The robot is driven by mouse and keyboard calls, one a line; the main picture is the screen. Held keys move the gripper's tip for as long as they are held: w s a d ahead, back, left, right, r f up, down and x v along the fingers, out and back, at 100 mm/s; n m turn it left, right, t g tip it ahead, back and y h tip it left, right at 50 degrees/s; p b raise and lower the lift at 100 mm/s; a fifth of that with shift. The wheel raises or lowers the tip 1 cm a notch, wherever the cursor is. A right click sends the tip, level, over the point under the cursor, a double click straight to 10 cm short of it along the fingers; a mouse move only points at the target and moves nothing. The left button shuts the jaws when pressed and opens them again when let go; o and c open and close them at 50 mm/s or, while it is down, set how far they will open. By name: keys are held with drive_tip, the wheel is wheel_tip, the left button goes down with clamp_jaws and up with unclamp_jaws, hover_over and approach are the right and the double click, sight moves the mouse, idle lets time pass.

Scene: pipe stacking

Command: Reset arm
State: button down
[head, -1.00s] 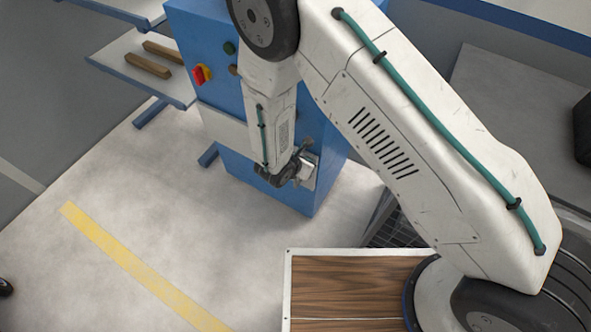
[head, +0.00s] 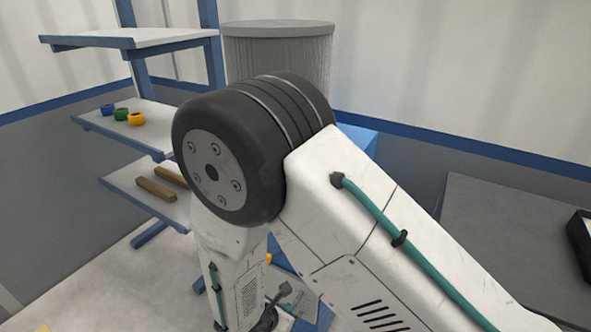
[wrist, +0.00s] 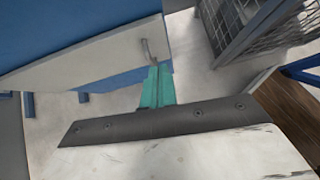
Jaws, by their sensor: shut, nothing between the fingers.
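My gripper (wrist: 157,82) shows in the wrist view as two teal fingers pressed together, with nothing between them. They point towards the lower edge of a white panel (wrist: 90,62) on a blue cabinet. A small grey handle-like piece (wrist: 149,50) lies just beyond the fingertips in the picture; I cannot tell whether they touch. In the head view my arm is bent at a large dark joint, and its forearm hangs down to the bottom edge, where the fingers cannot be made out.
A shelf unit at the left holds blue, green and yellow rings (head: 136,119) and brown bars (head: 156,189). A grey ribbed cylinder (head: 278,48) stands behind my arm on the blue cabinet's side. A grey table (head: 500,220) is right. A wire-mesh crate (wrist: 240,30) shows in the wrist view.

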drive_tip(key=s+d+r+m+g+h, duration=0.2)
drive_tip(key=s+d+r+m+g, duration=0.15)
drive_tip(key=d+r+m, duration=0.6)
drive_tip(key=s+d+r+m+g+h, duration=0.15)
drive_tip(key=d+r+m+g, duration=0.4)
drive_tip(key=r, duration=0.65)
drive_tip(key=s+d+r+m+t+y, duration=0.1)
drive_tip(key=s+d+r+m+y, duration=0.3)
drive_tip(key=r, duration=0.5)
drive_tip(key=s+d+r+m+t+y, duration=0.2)
drive_tip(key=s+d+r+m+y, duration=0.2)
drive_tip(key=s+d+r+m, duration=0.4)
wheel_tip(320, 180, up, 2)
drive_tip(key=shift+s+d+r+m, duration=0.1)
drive_tip(key=shift+s+d+m, duration=0.2)
drive_tip(key=shift+d+m, duration=0.9)
drive_tip(key=shift+y, duration=0.25)
